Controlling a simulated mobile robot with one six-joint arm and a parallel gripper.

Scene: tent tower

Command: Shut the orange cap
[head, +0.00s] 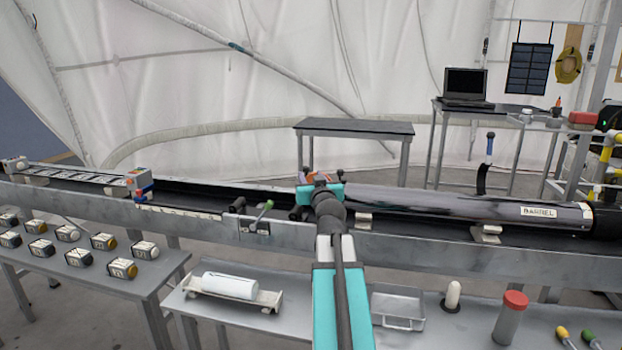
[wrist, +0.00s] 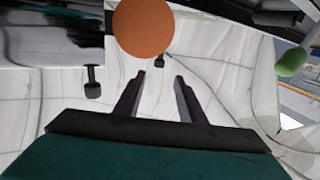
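The orange cap (wrist: 145,27) shows in the wrist view as a round orange disc at the top, just beyond my fingertips. It stands beside the end of the glossy dark barrel (wrist: 50,40); its hinge is not clear. In the head view, a small orange patch (head: 318,177) shows behind my wrist, at the left end of the barrel (head: 450,206). My gripper (wrist: 161,76) is open, with a gap between its two fingers and nothing in it. The fingers look apart from the cap. My arm hides the fingers in the head view.
A green-tipped lever (head: 264,208) and a black knob stand on the metal rail left of my gripper. The green tip also shows in the wrist view (wrist: 290,62).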

